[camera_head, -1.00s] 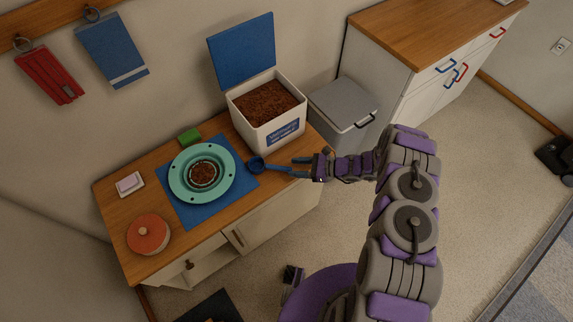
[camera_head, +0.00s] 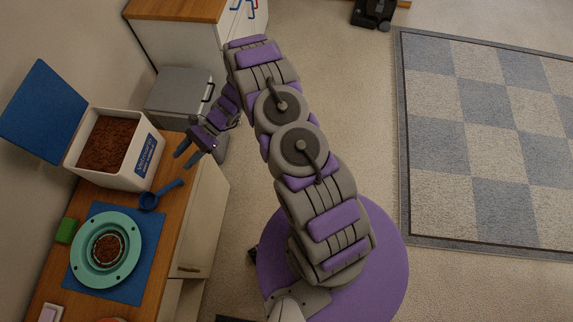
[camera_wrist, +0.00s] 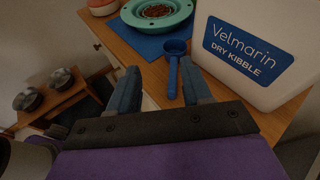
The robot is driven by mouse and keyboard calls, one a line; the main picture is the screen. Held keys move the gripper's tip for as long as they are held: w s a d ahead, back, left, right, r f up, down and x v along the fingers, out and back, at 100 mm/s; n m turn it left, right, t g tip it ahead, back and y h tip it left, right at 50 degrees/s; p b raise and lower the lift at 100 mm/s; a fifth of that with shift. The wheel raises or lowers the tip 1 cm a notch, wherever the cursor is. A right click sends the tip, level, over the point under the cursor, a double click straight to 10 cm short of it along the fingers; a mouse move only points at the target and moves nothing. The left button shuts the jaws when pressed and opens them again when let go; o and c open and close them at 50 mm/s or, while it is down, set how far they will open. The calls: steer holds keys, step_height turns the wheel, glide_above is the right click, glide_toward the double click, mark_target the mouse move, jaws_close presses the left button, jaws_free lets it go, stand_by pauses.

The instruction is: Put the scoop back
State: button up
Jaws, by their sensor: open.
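The blue scoop (camera_head: 160,194) lies on the wooden counter between the kibble bin and the blue mat, its handle pointing toward the counter's front edge. It also shows in the wrist view (camera_wrist: 173,70). The white kibble bin (camera_head: 130,176) has its blue lid (camera_head: 42,108) standing open and brown kibble (camera_head: 104,143) inside. My gripper (camera_head: 187,157) is open and empty near the counter's front edge, apart from the scoop handle.
A teal bowl (camera_head: 80,262) with kibble in its centre sits on a blue mat (camera_head: 147,245). A green sponge (camera_head: 67,231) lies beside it. A grey-lidded bin (camera_head: 180,90) stands past the counter's end. In the wrist view, a wooden stand (camera_wrist: 50,100) holds metal bowls.

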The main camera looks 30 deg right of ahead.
steer(key=s+d+r+n+g+h, duration=0.1)
steer(key=s+d+r+n+h, duration=0.2)
steer(key=s+r, duration=0.65)
steer(key=s+d+r+n+g+h, duration=0.2)
steer(key=s+r+n+h, duration=0.3)
steer(key=r, duration=0.9)
steer(key=s+d+r+n+t+h, duration=0.2)
steer(key=s+d, duration=0.4)
steer(key=s, duration=0.3)
steer(key=s+d+r+n+t+h, duration=0.2)
steer(key=s+d+r+n+h, duration=0.2)
steer(key=s, duration=0.6)
steer(key=d+r, duration=0.2)
steer(key=d, duration=0.1)
steer(key=shift+d+r, duration=0.25)
steer(key=shift+w+d+f, duration=0.1)
steer(key=shift+w+d, duration=0.15)
steer(key=shift+d, duration=0.05)
steer(key=shift+c, duration=0.3)
